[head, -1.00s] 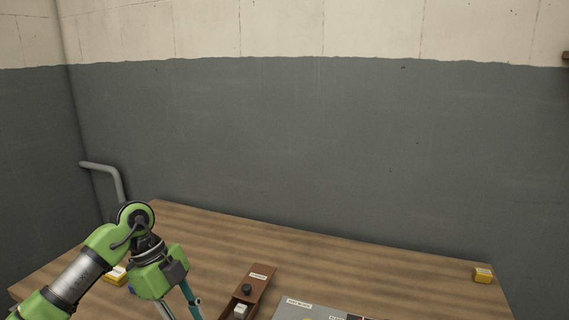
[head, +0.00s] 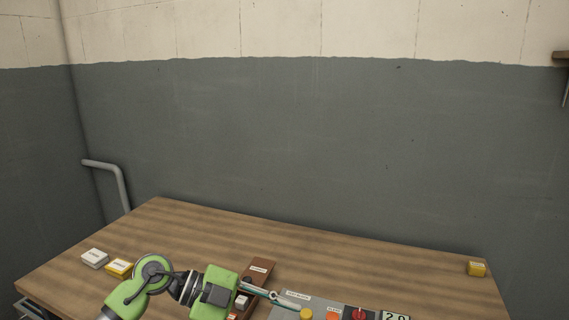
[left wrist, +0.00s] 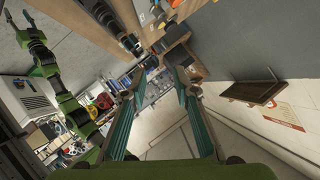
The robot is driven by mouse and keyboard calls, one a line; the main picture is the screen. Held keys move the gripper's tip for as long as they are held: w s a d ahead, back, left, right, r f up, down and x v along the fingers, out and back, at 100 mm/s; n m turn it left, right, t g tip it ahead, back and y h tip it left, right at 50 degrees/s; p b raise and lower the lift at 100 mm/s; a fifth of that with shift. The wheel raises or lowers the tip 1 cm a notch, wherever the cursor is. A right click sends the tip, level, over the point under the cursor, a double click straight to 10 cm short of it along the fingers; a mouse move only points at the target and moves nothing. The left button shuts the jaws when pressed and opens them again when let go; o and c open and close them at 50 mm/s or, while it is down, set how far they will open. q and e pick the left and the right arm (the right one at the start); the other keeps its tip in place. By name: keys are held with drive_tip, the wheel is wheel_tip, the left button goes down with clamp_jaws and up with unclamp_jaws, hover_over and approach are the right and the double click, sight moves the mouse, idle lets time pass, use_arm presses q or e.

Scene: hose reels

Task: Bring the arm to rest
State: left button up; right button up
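My left arm comes in at the bottom left of the head view, over the wooden table (head: 330,248). Its gripper (head: 292,300) points right, above the left edge of a grey control panel (head: 318,303). In the left wrist view the two fingers of this gripper (left wrist: 158,73) stand apart with nothing between them. A second green arm (left wrist: 62,95), which looks like my right one, shows at the left of that view. Its gripper end (left wrist: 20,22) is small there, and its finger state is unclear.
The panel bears a yellow button (head: 306,314), a red knob (head: 359,314) and a number display (head: 395,316). A brown box (head: 262,271) stands beside it. White (head: 95,258) and yellow (head: 119,268) blocks lie left; another yellow block (head: 477,269) lies right. The table's back is clear.

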use_arm(q)
drive_tip(key=w+d+r+n+t+h, duration=0.1)
drive_tip(key=d+r+n+t+h, duration=0.25)
drive_tip(key=r+t+h, duration=0.45)
drive_tip(key=w+a+r+n+t+y, duration=0.4)
drive_tip(key=a+n+t+y, duration=0.2)
drive_tip(key=a+n+t, duration=0.3)
drive_tip(key=s+a+f+n+g+y, duration=0.1)
drive_tip(key=a+f+n+y, duration=0.55)
drive_tip(key=f+y, duration=0.2)
drive_tip(key=s+a+f+n+y, duration=0.2)
drive_tip(key=a+f+n+y, duration=0.45)
drive_tip(key=f, duration=0.35)
drive_tip(key=s+a+f+m+g, duration=0.1)
drive_tip(key=s+f+g, duration=0.5)
drive_tip(key=s+f, duration=0.5)
drive_tip(key=s+f+m+g, duration=0.1)
drive_tip(key=s+f+g, duration=0.6)
drive_tip(key=s, duration=0.8)
wheel_tip(320, 180, down, 24)
drive_tip(key=s+f, duration=0.1)
drive_tip(key=s, duration=0.1)
drive_tip(key=s+a+f+g, duration=0.1)
drive_tip(key=s+f, duration=0.7)
drive_tip(key=s+a+f+g, duration=0.1)
drive_tip(key=s+a+f, duration=0.1)
drive_tip(key=s+f, duration=0.7)
drive_tip(key=shift+s+a, duration=0.15)
drive_tip(key=shift+a, duration=0.1)
